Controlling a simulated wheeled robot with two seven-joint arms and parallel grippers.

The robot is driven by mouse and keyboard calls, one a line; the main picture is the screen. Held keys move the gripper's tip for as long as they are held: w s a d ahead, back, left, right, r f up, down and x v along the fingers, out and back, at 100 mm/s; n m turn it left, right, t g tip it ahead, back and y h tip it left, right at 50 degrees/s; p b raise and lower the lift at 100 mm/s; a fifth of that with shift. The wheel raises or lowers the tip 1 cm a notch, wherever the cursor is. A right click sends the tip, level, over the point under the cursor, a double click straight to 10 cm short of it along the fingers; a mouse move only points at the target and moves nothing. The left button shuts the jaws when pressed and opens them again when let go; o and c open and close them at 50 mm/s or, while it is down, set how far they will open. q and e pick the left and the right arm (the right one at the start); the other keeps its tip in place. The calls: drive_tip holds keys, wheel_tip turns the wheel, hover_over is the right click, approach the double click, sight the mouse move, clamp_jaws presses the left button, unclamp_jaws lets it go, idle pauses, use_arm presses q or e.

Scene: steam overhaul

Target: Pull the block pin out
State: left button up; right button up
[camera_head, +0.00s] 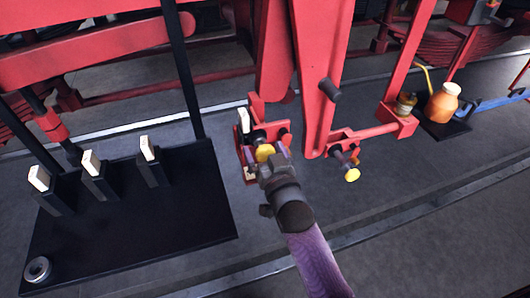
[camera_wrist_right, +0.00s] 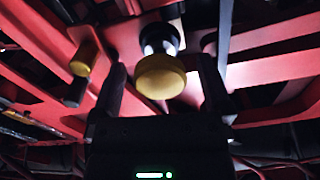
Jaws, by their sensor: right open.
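A pin with a round yellow head (camera_head: 265,152) sits in a red bracket at the foot of the red frame; I take it as the block pin. In the right wrist view its yellow head (camera_wrist_right: 160,76) is between my fingers, with a dark collar behind it. My right gripper (camera_head: 266,160) is open around or just short of the head; in the wrist view a gap shows on both sides of it between the fingers (camera_wrist_right: 163,82). A second yellow-headed pin (camera_head: 352,174) sits to the right, also in the wrist view at left (camera_wrist_right: 85,58). My left gripper is not in view.
A black tray (camera_head: 190,222) with several white-topped blocks (camera_head: 95,165) and a metal ring (camera_head: 38,269) lies at left. Red frame posts (camera_head: 318,50) rise close to my gripper. An orange jug (camera_head: 442,102) stands at right. The grey floor at lower right is clear.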

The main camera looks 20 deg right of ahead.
drive_tip(key=shift+w, duration=0.1)
clamp_jaws()
idle(0.4)
